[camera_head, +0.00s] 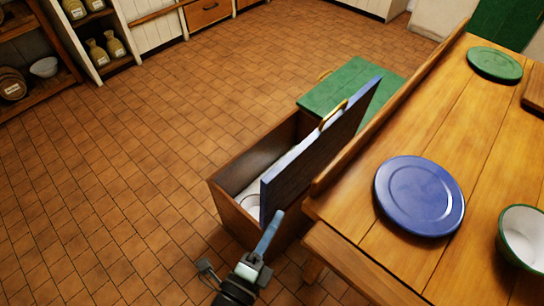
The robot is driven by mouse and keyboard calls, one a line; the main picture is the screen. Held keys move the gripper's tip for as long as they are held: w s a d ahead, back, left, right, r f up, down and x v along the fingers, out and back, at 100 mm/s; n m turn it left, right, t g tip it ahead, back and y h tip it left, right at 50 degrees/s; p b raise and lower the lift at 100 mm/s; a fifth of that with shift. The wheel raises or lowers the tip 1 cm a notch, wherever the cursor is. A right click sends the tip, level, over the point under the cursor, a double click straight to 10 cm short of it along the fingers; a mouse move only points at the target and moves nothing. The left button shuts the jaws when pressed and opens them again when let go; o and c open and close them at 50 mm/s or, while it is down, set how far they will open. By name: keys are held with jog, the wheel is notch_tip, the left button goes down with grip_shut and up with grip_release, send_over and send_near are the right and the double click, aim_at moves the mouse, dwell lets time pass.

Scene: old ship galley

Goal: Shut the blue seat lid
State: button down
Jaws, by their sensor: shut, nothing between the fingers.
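The blue seat lid (322,147) stands raised and steeply tilted over an open wooden seat box (222,200) beside the table. Inside the box I see something white, partly hidden by the lid. My gripper (274,220) is shut and empty at the near end of the box, close to the lid's near lower corner. I cannot tell whether it touches the lid.
A green seat lid (335,90) lies flat just beyond. A wooden table (350,250) on the right bears a blue plate (420,196), a green plate (495,64) and a bowl (522,237). Tiled floor (130,150) is clear to the left, with shelves (120,66) at the back left.

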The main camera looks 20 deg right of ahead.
jog(key=b, duration=0.2)
send_over(286, 179)
jog(key=s+a, duration=0.2)
jog(key=s, duration=0.2)
jog(key=shift+w+a, duration=0.1)
jog(key=shift+w, duration=0.05)
